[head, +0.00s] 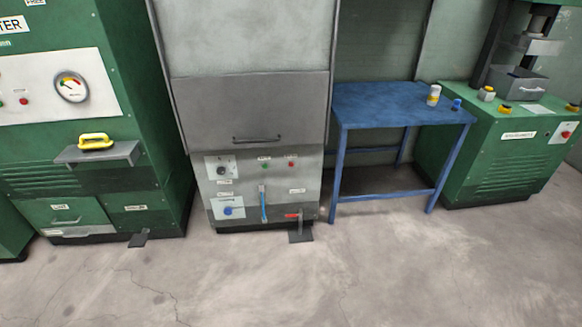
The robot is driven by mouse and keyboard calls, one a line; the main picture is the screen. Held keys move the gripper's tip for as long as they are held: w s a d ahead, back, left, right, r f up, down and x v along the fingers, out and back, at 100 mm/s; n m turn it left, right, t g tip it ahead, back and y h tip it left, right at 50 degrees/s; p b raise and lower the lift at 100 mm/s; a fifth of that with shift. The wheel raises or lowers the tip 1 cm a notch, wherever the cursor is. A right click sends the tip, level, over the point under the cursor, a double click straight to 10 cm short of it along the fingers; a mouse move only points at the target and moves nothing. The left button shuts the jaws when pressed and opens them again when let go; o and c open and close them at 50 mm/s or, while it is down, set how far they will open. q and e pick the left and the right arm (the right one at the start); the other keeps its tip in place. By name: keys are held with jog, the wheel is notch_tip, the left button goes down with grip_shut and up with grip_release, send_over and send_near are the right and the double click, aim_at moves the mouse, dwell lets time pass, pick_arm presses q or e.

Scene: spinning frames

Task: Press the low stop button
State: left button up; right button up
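A grey machine (250,110) stands in the middle of the head view. On its lower panel a small red button (291,164) sits to the right of a small green button (265,167). Both have tiny labels above that I cannot read. Another red button (565,134) is on a white plate on the front of the green machine (500,165) at the right. A further red button (24,101) is on the white panel of the green machine (150,110) at the left. I cannot tell from the labels which is the low stop button. Neither gripper is in view.
A blue table (385,104) with a white-yellow can (434,95) stands between the grey and right green machines. Foot pedals (300,234) (139,239) stick out at floor level. A yellow-handled object (95,141) rests on the left machine's shelf. The concrete floor (300,285) in front is clear.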

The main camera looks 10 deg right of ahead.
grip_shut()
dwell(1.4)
